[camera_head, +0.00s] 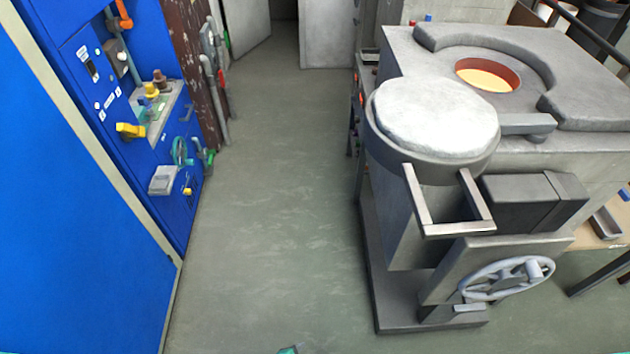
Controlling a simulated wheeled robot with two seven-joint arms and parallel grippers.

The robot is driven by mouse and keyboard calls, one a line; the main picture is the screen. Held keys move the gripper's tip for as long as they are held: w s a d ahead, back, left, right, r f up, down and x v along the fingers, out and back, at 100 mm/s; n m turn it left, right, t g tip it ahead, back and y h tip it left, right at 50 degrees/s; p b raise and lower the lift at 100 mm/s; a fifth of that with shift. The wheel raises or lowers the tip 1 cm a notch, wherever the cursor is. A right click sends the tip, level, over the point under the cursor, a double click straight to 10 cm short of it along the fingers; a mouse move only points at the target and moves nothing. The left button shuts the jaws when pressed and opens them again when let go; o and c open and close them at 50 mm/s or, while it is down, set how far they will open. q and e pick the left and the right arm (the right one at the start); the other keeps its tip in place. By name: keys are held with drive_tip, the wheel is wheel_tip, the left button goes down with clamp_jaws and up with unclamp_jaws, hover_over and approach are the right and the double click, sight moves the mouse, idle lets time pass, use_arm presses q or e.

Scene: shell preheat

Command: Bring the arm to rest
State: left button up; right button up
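Neither of my grippers can be made out in the head view. A small grey and teal tip shows at the bottom edge, left of the middle; too little of it shows to tell what it is. A grey furnace (590,150) stands at the right with a round glowing opening (487,75) in its top. In front of it is a round vessel with a pale, rough lid (435,115), a square metal handle frame (458,229) and a grey handwheel (508,279) low on its side.
A blue cabinet (75,220) with a control panel, yellow handle (130,130) and small green wheel (180,151) lines the left. Grey pipes (215,95) stand behind it. The floor (270,220) between cabinet and furnace is clear up to an open doorway.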

use_arm(q)
drive_tip(key=s+a+f+n+g+y+b, duration=0.25)
drive_tip(key=s+a+f+n, duration=0.45)
drive_tip(key=a+f, duration=0.7)
drive_tip(key=s+a+f+n+g, duration=0.1)
drive_tip(key=s+a+f+n, duration=0.1)
drive_tip(key=s+a+f, duration=0.2)
drive_tip(key=s+a+f+n+g+y+b, duration=0.1)
drive_tip(key=s+a+f+n+g, duration=0.1)
drive_tip(key=s, duration=0.8)
wheel_tip(320, 180, down, 3)
drive_tip(key=a+n, duration=0.1)
drive_tip(key=a, duration=0.1)
drive_tip(key=shift+s+a+b, duration=0.15)
drive_tip(key=shift+a+b, duration=0.15)
drive_tip(key=shift+a, duration=0.05)
